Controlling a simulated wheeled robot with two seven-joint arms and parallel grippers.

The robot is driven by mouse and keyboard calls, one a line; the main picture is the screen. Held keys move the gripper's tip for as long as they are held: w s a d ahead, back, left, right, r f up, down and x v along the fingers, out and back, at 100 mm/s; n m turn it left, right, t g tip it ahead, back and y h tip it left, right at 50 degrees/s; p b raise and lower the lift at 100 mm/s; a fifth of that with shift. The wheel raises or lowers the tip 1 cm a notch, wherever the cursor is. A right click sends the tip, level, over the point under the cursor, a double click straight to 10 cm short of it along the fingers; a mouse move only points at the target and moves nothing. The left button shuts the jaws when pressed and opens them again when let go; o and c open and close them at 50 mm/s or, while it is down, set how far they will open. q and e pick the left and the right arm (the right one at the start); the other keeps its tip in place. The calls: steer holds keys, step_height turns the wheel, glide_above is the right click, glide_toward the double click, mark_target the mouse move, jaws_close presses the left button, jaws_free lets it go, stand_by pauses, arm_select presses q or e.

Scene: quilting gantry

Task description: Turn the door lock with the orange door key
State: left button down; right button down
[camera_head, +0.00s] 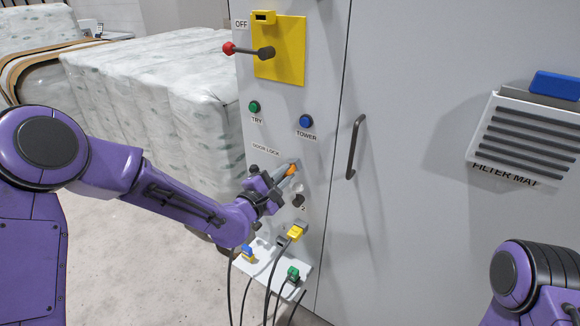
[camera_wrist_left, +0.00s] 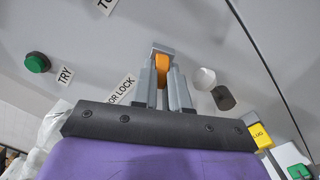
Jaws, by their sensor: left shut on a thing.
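My left gripper (camera_head: 285,173) is at the grey cabinet panel, just right of the DOOR LOCK label (camera_head: 266,148). It is shut on the orange door key (camera_head: 291,170), which also shows between the two grey fingers in the left wrist view (camera_wrist_left: 162,72). The key's far end is at a small grey block on the panel (camera_wrist_left: 162,50), probably the door lock. The fingers and key cover most of the lock, so I cannot tell how deep the key sits. My right arm shows at the lower right, but its gripper is out of view.
A black door handle (camera_head: 355,147) stands out to the right of the lock. A green TRY button (camera_head: 254,107), a blue button (camera_head: 306,121) and a red-knobbed lever (camera_head: 247,50) are above. A small shelf (camera_head: 272,262) with coloured plugs and hanging black cables is below.

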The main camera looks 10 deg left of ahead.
arm_select(q)
steer(key=shift+n+p, duration=0.65)
steer(key=shift+n, duration=1.25)
steer(key=n, duration=0.7)
steer(key=shift+n+b, duration=0.3)
steer(key=shift+b, duration=0.1)
